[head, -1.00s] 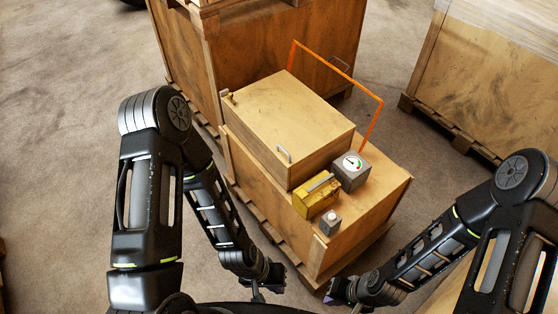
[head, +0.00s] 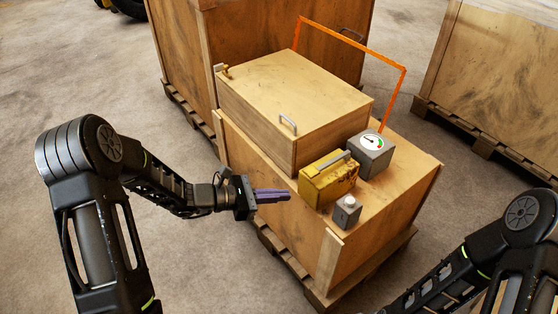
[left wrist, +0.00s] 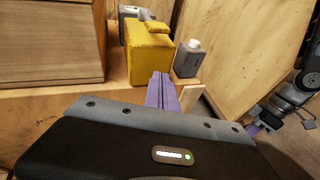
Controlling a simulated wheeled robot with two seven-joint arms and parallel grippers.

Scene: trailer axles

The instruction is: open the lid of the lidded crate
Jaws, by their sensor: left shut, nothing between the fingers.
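The lidded crate (head: 285,95) is a pale wooden box on top of a larger wooden crate, its flat lid closed. A grey handle (head: 288,124) sits on the lid's near edge. The crate's side also fills the upper left of the left wrist view (left wrist: 50,42). My left gripper (head: 288,195) has purple fingers shut and empty, left of the yellow case and below the handle, apart from the lid. My right gripper is outside the head view; its purple fingers show small at the right of the left wrist view (left wrist: 254,129), opening unclear.
A yellow case (head: 328,182), a grey gauge box (head: 370,158) and a small grey box with a white knob (head: 346,211) stand before the lidded crate. An orange frame (head: 397,92) rises behind it. Large crates stand behind (head: 270,30) and right (head: 500,90).

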